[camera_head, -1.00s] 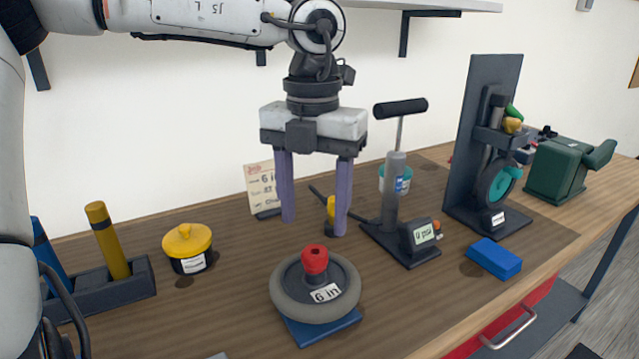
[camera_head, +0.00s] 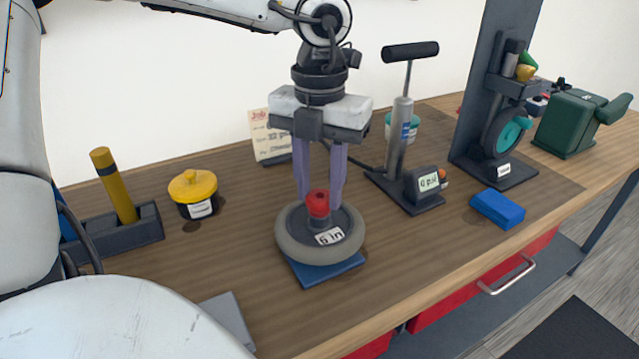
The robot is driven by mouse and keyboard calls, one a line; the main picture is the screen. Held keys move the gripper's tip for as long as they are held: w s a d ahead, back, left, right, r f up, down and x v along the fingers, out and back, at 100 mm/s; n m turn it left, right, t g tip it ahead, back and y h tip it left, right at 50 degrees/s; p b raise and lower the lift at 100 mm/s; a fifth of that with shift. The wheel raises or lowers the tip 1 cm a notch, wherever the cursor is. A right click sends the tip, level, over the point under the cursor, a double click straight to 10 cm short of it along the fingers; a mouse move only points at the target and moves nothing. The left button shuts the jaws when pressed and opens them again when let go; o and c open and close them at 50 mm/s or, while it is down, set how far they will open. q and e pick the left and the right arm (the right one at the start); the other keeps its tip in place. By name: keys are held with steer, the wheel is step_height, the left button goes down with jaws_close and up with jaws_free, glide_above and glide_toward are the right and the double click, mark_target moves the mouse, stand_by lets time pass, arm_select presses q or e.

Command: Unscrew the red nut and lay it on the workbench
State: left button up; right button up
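The red nut (camera_head: 318,203) sits on top of the hub of a grey-tyred wheel (camera_head: 290,247) labelled "6 in". The wheel lies flat on a blue base (camera_head: 327,271) on the brown workbench (camera_head: 200,265). My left gripper (camera_head: 319,200) points straight down over the wheel. Its two purple fingers stand on either side of the nut, drawn in to about its width, and look shut on it. The nut hides part of the fingertips. My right gripper is not in view.
A yellow-lidded pot (camera_head: 193,195) and a dark tray (camera_head: 125,238) with a yellow cylinder stand left. A pump (camera_head: 400,145), a blue block (camera_head: 497,209) and an upright wheel stand (camera_head: 500,175) are right. A grey flat piece (camera_head: 228,318) lies at the front. Bench left of the wheel is bare.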

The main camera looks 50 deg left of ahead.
arm_select(q)
steer(key=shift+f+n+b, duration=0.1)
steer(key=shift+n+b, duration=0.4)
steer(key=shift+b, duration=0.1)
steer(key=shift+c, duration=0.2)
steer(key=shift+n+b, duration=0.35)
steer(key=shift+n, duration=0.05)
steer(key=n+b, duration=0.2)
steer(key=n, duration=0.1)
steer(key=shift+n+b, duration=0.3)
steer(key=shift+n, duration=0.1)
steer(key=shift+n+b, duration=0.65)
steer(key=shift+n, duration=0.45)
steer(key=shift+n+b, duration=0.55)
steer(key=shift+n, duration=0.45)
steer(key=n+b, duration=0.1)
steer(key=n, duration=0.1)
steer(key=shift+n, duration=0.3)
steer(key=n, duration=0.4)
steer(key=shift+n+b, duration=0.3)
steer(key=shift+b, duration=0.1)
steer(key=n, duration=0.5)
steer(key=shift+b, duration=0.3)
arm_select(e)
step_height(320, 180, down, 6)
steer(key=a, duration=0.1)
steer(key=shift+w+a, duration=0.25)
